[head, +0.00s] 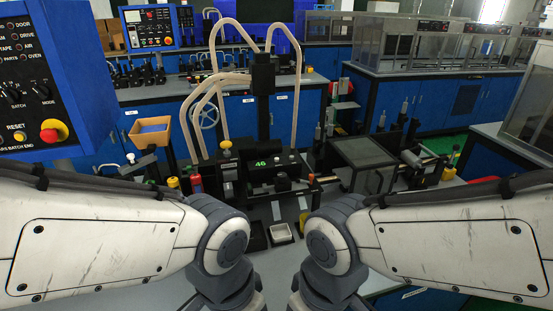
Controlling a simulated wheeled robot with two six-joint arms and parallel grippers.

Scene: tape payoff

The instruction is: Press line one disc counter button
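In the head view, a black counter unit (262,165) with a green lit number, seemingly 46, stands on the bench straight ahead. Small buttons or knobs sit around it, including a yellow knob (226,144) to its left. I cannot tell which one is the disc counter button. Both my arms come in from the sides and bend down at the bottom middle. My grippers are below the frame, so their opening and anything in them are hidden. Nothing of mine is seen touching the counter unit.
A blue control panel (45,85) with a red emergency knob (49,135) is at the left. A small white tray (280,233) lies before the counter unit. A grey box (363,160) stands to its right. Beige hoses (207,100) rise behind. A cardboard-coloured bin (150,133) is at left.

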